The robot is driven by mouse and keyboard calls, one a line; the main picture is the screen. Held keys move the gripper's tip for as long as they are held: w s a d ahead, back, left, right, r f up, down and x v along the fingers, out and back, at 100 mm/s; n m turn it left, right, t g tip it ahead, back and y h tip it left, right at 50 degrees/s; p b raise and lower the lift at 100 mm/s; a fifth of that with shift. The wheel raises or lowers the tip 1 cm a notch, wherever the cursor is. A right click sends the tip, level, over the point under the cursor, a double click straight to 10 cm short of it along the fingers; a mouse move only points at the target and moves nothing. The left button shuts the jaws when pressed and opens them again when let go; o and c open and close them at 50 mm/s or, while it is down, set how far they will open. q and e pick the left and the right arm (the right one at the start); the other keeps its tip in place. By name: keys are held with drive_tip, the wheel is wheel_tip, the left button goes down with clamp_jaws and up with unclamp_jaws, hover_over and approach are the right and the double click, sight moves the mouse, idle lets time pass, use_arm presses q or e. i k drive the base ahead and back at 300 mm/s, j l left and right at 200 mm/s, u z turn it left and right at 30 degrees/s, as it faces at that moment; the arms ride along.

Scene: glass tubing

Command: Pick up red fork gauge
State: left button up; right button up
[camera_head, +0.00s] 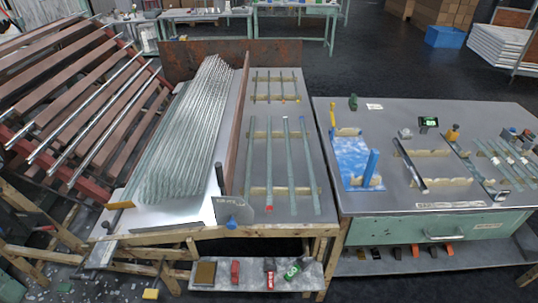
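I cannot tell for certain which thing is the red fork gauge. A small red block-like thing (235,271) stands on the low shelf under the middle table. A red and dark thing with pale marking (269,273) lies to its right on the same shelf. On the lower shelf of the right bench, a small reddish thing (414,251) and an orange-red one (449,248) sit in a row of dark ones. All are too small to show a fork shape. Neither gripper is in view.
The middle table holds stacked glass tubes (185,130) and several separate tubes on pale supports. The right bench (375,220) bears a blue block, black bar and small devices. A brown box (204,272) and green device (292,270) share the low shelf. A slanted rack stands left.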

sight(270, 268)
drive_tip(key=l+u, duration=0.6)
drive_tip(key=u, duration=0.15)
drive_tip(key=l+u, duration=0.4)
drive_tip(key=j, duration=0.1)
